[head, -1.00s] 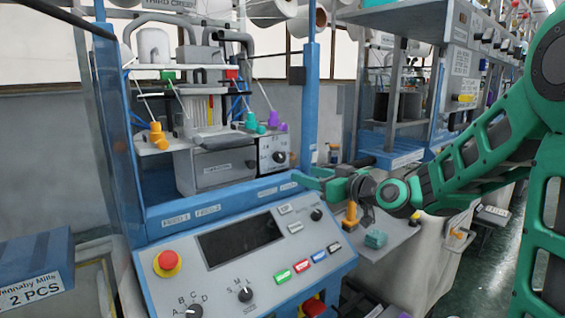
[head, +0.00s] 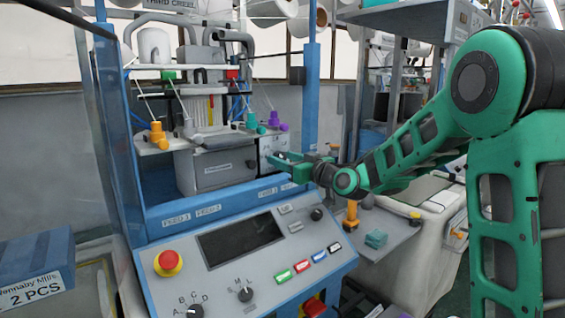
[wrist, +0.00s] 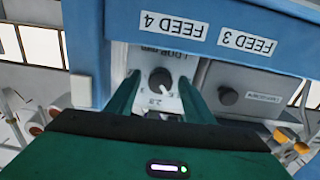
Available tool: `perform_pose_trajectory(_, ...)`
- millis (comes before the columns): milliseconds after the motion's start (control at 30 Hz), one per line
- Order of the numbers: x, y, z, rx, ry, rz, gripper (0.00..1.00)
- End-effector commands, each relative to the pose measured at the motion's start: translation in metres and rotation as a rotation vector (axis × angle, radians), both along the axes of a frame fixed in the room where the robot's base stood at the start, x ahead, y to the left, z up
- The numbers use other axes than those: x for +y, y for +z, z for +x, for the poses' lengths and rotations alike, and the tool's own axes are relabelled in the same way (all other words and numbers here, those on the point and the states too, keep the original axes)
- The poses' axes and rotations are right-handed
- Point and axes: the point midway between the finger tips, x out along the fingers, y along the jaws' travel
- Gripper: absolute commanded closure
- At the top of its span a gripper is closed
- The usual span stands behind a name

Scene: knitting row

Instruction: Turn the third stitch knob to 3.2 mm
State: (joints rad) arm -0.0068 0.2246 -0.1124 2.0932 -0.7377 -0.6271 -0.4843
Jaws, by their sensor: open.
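The stitch knob (wrist: 160,79) is round and dark with a pale pointer mark. It sits on a light plate (wrist: 146,56) with upside-down loop lettering in the wrist view. In the head view my gripper (head: 277,166) reaches in front of the plate (head: 271,144) and hides the knob.
A grey box (head: 225,168) with its own dark knob (wrist: 228,96) stands beside the plate. The blue feed-labelled rail (head: 215,210) runs below. A sloped control panel (head: 300,245) with a red stop button (head: 168,262) lies in front. Orange guides (head: 157,135) and purple guides (head: 277,121) stand above.

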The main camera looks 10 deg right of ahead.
Motion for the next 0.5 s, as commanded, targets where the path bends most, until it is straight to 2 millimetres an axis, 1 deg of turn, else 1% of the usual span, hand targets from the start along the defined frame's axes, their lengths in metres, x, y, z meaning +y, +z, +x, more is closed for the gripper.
perform_pose_trajectory(333, 0.0016, 0.0006, 0.0031, -0.001, 0.0, 0.0, 0.52)
perform_pose_trajectory(367, 0.0016, 0.0005, 0.0031, -0.001, 0.0, 0.0, 0.59)
perform_pose_trajectory(400, 0.0016, 0.0005, 0.003, -0.001, 0.0, 0.0, 0.69)
perform_pose_trajectory(467, 0.0015, 0.0005, 0.0031, -0.001, 0.0, 0.0, 0.83)
perform_pose_trajectory(500, 0.0013, 0.0005, 0.003, -0.001, 0.0, 0.0, 0.93)
